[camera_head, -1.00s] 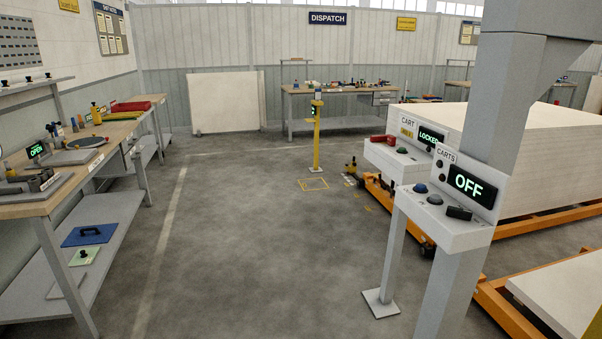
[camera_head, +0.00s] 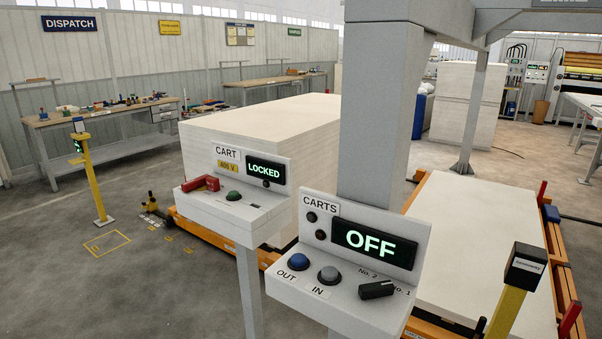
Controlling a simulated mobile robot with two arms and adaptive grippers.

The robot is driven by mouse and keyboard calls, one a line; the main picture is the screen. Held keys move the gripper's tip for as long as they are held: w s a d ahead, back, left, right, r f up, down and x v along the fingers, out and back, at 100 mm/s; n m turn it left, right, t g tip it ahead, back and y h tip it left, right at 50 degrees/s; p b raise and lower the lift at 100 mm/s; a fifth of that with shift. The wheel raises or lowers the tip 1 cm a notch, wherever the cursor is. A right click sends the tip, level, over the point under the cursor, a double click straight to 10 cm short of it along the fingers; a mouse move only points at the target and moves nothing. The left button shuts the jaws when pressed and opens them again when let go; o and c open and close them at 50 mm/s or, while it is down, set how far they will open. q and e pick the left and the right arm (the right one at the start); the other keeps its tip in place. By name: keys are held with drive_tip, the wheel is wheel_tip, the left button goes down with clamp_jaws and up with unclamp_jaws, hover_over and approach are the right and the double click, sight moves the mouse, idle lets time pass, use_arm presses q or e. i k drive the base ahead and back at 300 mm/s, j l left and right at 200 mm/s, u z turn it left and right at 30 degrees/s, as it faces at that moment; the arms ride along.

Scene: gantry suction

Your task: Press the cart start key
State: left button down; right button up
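The CART box (camera_head: 240,215) stands on a grey post left of centre, with a red lever or handle (camera_head: 200,184), a green button (camera_head: 233,196) and a display (camera_head: 265,169) reading LOCKED. In front of it, the CARTS panel (camera_head: 345,300) has a blue OUT button (camera_head: 299,261), a grey IN button (camera_head: 329,274), a black selector (camera_head: 377,289) between No. 2 and No. 1, and a display (camera_head: 373,241) reading OFF. No key labelled start is readable. Neither of my grippers shows in the view.
A large white stack (camera_head: 280,118) lies on an orange cart behind the CART box. A lower cart with a white sheet (camera_head: 480,245) is at right, near a yellow post (camera_head: 507,312). A grey gantry column (camera_head: 372,120) rises behind the CARTS panel.

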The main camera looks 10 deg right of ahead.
sight(235, 194)
drive_tip(key=i+j+z, duration=0.45)
drive_tip(key=j, duration=0.2)
drive_tip(key=i+j+z, duration=0.1)
drive_tip(key=j+z, duration=0.15)
drive_tip(key=j, duration=0.15)
